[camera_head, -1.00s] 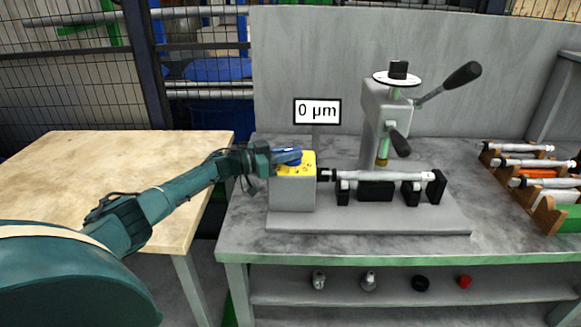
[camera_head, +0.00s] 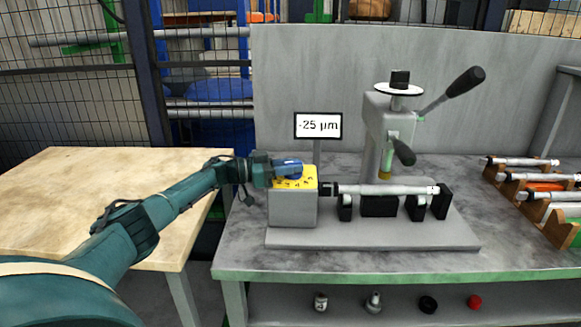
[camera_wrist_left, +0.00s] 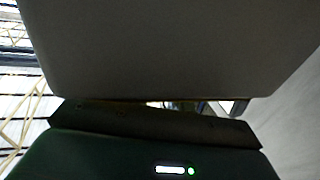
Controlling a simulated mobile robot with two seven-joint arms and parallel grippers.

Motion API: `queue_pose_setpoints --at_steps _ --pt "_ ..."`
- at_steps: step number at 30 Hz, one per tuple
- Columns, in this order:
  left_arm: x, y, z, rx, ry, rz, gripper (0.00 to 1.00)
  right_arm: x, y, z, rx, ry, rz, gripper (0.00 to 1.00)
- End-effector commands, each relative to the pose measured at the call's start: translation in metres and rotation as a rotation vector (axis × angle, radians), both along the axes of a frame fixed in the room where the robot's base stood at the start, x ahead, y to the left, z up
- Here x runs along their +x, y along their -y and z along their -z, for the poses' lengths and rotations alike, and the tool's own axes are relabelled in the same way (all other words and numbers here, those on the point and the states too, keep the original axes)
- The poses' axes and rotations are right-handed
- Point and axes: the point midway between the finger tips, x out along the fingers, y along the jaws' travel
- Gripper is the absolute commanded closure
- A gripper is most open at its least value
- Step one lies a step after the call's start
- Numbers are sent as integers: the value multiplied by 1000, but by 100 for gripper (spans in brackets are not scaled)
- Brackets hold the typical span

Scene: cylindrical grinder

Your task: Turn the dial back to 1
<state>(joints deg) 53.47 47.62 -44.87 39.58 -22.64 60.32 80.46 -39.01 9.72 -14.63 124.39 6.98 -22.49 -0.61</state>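The dial plate (camera_head: 303,183) is yellow with small black numbers and lies on top of a grey box (camera_head: 293,209) on the machine base. My left gripper (camera_head: 288,168) reaches in from the left and is at the dial, with a blue part right over the yellow plate. The knob itself and the fingertips are hidden or too small, so I cannot tell whether the fingers are shut on it. In the left wrist view a large grey face (camera_wrist_left: 170,45) fills the upper part. The display (camera_head: 318,125) reads -25 µm. My right gripper is not in view.
A workpiece shaft (camera_head: 385,190) lies on black supports right of the box. A grey column (camera_head: 377,135) with black-handled levers (camera_head: 462,82) stands behind it. A rack (camera_head: 530,200) of shafts is at far right. The wooden table (camera_head: 90,185) at left is bare.

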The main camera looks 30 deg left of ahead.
Motion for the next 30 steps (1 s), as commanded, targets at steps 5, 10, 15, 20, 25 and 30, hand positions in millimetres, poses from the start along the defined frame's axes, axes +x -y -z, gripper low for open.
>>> queue_pose_setpoints --at_steps 5,10,15,20,25,30 --pt "0 0 0 0 0 0 64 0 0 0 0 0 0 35" --pt "0 0 0 0 0 0 64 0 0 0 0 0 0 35" --pt "-5 -5 1 1 -1 -2 64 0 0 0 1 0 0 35" --pt "-24 -24 2 4 -2 -3 64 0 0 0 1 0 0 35" --pt "-52 -52 2 3 -3 -4 64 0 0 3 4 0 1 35" --pt "-76 -75 2 2 -2 -2 64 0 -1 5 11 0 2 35"
